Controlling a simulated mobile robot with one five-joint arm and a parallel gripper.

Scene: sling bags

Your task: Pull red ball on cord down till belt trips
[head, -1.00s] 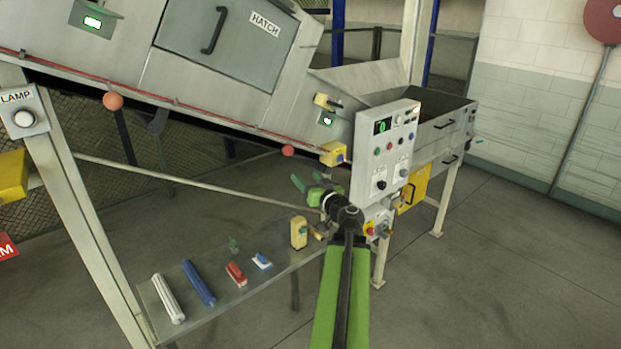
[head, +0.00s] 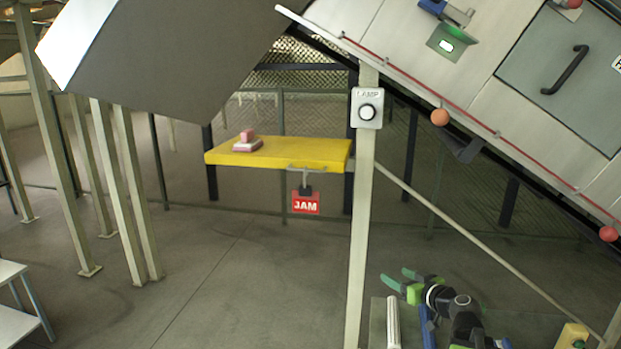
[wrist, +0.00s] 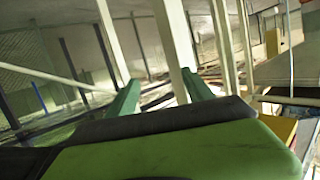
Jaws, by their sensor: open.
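A thin red cord (head: 385,62) runs along the lower edge of the sloping grey conveyor housing. An orange-red ball (head: 440,117) hangs at the cord near the lamp post, and a redder ball (head: 608,234) hangs further down the slope at the right edge. My gripper (head: 397,277) is open and empty, low in the head view, below and left of the orange-red ball and clear of both balls. In the wrist view its two green fingers (wrist: 160,88) are spread, with posts behind them and no ball clearly visible.
A cream post with a LAMP box (head: 367,108) stands just left of my gripper. A yellow shelf (head: 310,152) with a pink-and-white block and a red JAM sign (head: 306,204) is beyond it. A white roll (head: 393,322) and a blue roll lie by my gripper.

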